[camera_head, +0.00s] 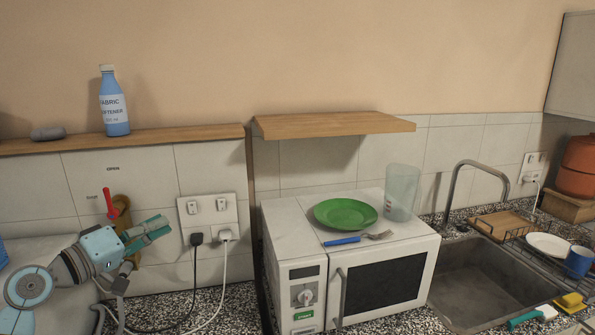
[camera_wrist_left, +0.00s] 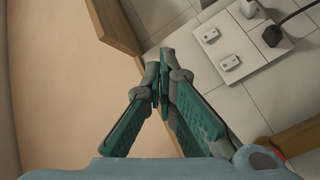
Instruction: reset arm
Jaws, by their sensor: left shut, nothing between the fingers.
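My left gripper (camera_head: 158,229) is at the lower left of the head view, in front of the tiled wall and just left of the double socket (camera_head: 208,212). Its teal fingers are shut with nothing between them. In the left wrist view the fingers (camera_wrist_left: 160,75) meet at their tips, with wall tiles and the wooden shelf edge behind them. My right gripper is in neither view.
A fabric softener bottle (camera_head: 114,103) and a grey stone-like object (camera_head: 48,133) stand on the wooden ledge (camera_head: 200,132). A white microwave (camera_head: 308,295) carries a green plate (camera_head: 345,213), a fork (camera_head: 358,238) and a clear cup (camera_head: 402,190). A sink (camera_head: 470,275) lies right.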

